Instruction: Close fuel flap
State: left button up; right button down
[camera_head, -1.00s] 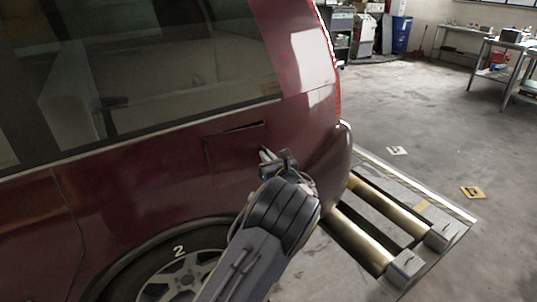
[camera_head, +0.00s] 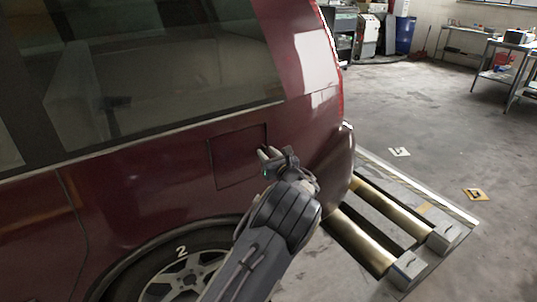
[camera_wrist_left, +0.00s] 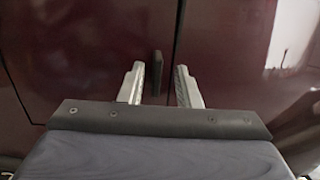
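The fuel flap (camera_head: 236,160) is a square dark red panel in the car's rear side, above the wheel. In the head view it looks flush with the body, with thin dark seams around it. My left gripper (camera_head: 267,155) is at the flap's right edge. In the left wrist view its two fingers (camera_wrist_left: 160,67) are apart and point at the panel. A small dark upright tab (camera_wrist_left: 157,75) shows between them, apart from both fingers, just left of a vertical seam. I cannot tell whether the fingertips touch the panel. My right gripper is not in view.
The dark red car (camera_head: 120,190) fills the left side. Its rear wheel (camera_head: 190,275) is below the flap. Brass-coloured rollers (camera_head: 385,238) lie in a floor frame at the right. Open concrete floor (camera_head: 420,110) lies beyond, with workbenches at the back right.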

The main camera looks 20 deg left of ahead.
pick_arm(q)
jog(key=v, duration=0.7)
jog(key=shift+s+d, duration=0.25)
jog(key=shift+d, duration=0.05)
jog(key=shift+r, duration=0.1)
jog(key=s+a+n+g+h+p, duration=0.1)
jog(key=s+a+n+g+h, duration=0.2)
jog(key=s+a+n+g, duration=0.45)
jog(key=s+a+n+g+h+p, duration=0.2)
jog(key=s+a+n, duration=0.35)
jog(key=s, duration=0.55)
jog(key=s+d+r+n+t+h+p, duration=0.1)
jog(key=s+d+n+h, duration=0.3)
jog(key=s, duration=0.4)
jog(key=s+d+r+n+t+h+p, duration=0.1)
jog(key=s+d+r+n+h, duration=0.3)
jog(key=s, duration=0.5)
jog(key=s+d+r+n+t+h+p, duration=0.1)
jog(key=s+d+r+n+h+p, duration=0.1)
jog(key=s+d+n+h, duration=0.2)
jog(key=s+d+n, duration=0.3)
jog(key=s, duration=0.2)
jog(key=shift+d+r+p, duration=0.25)
jog(key=shift+r+p, duration=0.1)
jog(key=shift+r, duration=0.05)
jog(key=shift+s, duration=0.1)
